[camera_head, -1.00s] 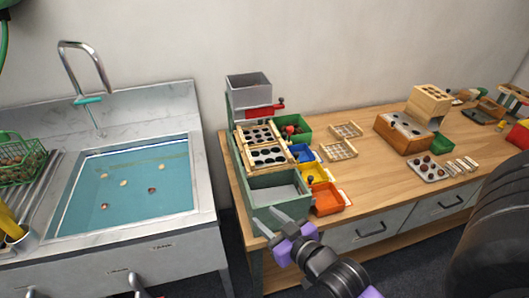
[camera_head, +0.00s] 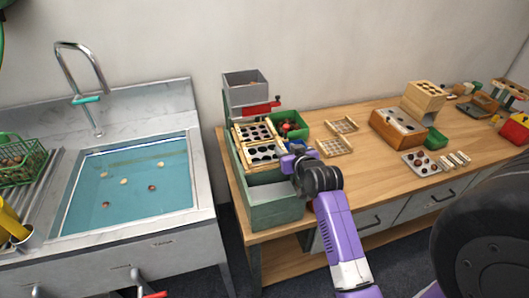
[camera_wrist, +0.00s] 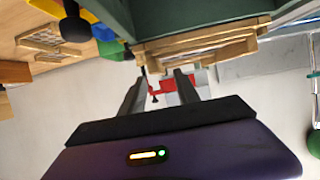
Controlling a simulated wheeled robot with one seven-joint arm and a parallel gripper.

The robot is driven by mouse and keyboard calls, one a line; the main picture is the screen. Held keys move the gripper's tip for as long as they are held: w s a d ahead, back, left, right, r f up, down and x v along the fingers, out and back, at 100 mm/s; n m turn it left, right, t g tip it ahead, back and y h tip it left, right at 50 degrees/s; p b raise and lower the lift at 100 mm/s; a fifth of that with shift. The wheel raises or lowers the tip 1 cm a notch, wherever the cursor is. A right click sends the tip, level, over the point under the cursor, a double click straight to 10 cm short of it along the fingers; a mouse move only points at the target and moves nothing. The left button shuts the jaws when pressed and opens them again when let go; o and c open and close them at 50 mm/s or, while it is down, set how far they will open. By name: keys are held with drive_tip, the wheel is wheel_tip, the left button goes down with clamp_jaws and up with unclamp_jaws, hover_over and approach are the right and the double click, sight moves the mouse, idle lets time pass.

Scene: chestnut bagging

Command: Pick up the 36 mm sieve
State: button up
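Two wooden-framed sieves with dark round holes sit in the green stand, the rear one (camera_head: 254,132) behind the front one (camera_head: 264,153). I cannot read a size on either, so I cannot tell which is the 36 mm one. My gripper (camera_head: 288,160) is at the right side of the front sieve; its fingertips are hard to make out there. In the wrist view my gripper (camera_wrist: 160,88) has its two fingers apart with nothing held between them. Stacked wooden frame edges (camera_wrist: 200,46) lie just beyond the fingers, against the green stand wall.
The green stand (camera_head: 278,215) has a grey hopper (camera_head: 246,88) and red lever (camera_head: 262,108) at its back. A green bin (camera_head: 303,122) and blue bin (camera_head: 298,146) stand beside it. Two slatted wooden frames (camera_head: 335,147) lie right. The sink (camera_head: 125,185) is left.

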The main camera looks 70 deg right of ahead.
sight(283, 146)
drive_tip(key=shift+p+x, duration=0.3)
drive_tip(key=shift+x, duration=1.9)
drive_tip(key=shift+s+d+f, duration=0.1)
clamp_jaws()
